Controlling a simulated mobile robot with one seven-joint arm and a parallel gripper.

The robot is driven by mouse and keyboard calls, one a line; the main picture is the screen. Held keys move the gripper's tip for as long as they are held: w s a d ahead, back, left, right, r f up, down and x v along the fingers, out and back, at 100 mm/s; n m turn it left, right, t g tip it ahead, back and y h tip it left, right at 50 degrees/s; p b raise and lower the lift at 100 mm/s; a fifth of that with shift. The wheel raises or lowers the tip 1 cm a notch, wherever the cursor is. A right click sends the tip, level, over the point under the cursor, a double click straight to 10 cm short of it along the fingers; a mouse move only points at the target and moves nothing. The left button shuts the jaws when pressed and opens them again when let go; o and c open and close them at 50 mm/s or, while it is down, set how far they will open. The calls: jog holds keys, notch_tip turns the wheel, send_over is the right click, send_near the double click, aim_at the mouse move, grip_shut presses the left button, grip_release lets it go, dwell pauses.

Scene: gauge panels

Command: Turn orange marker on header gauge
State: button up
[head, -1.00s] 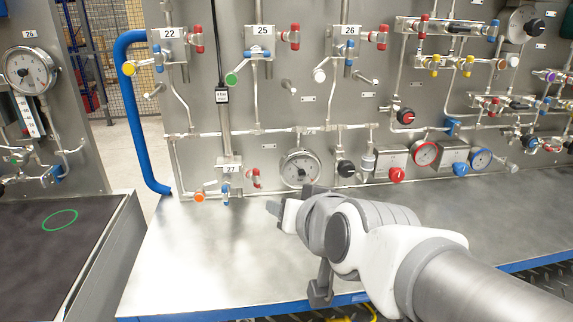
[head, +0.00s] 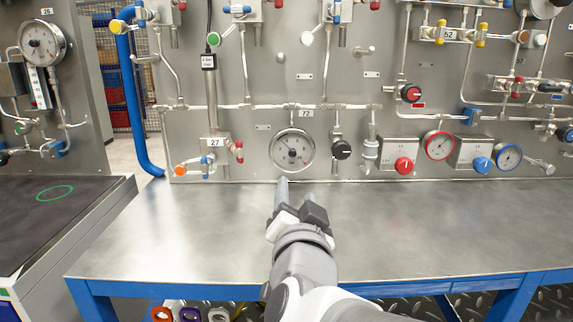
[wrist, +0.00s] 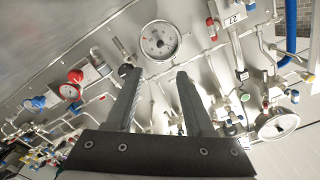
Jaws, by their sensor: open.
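A round white-faced gauge (head: 291,150) with a metal rim is on the panel, below the horizontal header pipe and a label reading 72. In the wrist view the gauge (wrist: 159,40) sits beyond and just above the fingertips, with a small reddish spot on its dial. I cannot clearly make out an orange marker on it. My gripper (head: 296,190) is open and empty in front of and below the gauge, over the back of the bench. In the wrist view its two fingers (wrist: 156,73) are spread apart, touching nothing that I can see.
A black knob (head: 342,149) is close right of the gauge. A valve block labelled 27 (head: 214,143) and an orange knob (head: 180,170) are to its left. Red (head: 404,165) and blue (head: 482,164) knobs are farther right. The steel bench top (head: 180,235) is bare.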

aim_at(293, 154)
jog(key=w+b, duration=0.2)
jog(key=w, duration=1.5)
jog(key=shift+w+b, duration=0.1)
jog(key=shift+b, duration=0.2)
grip_shut()
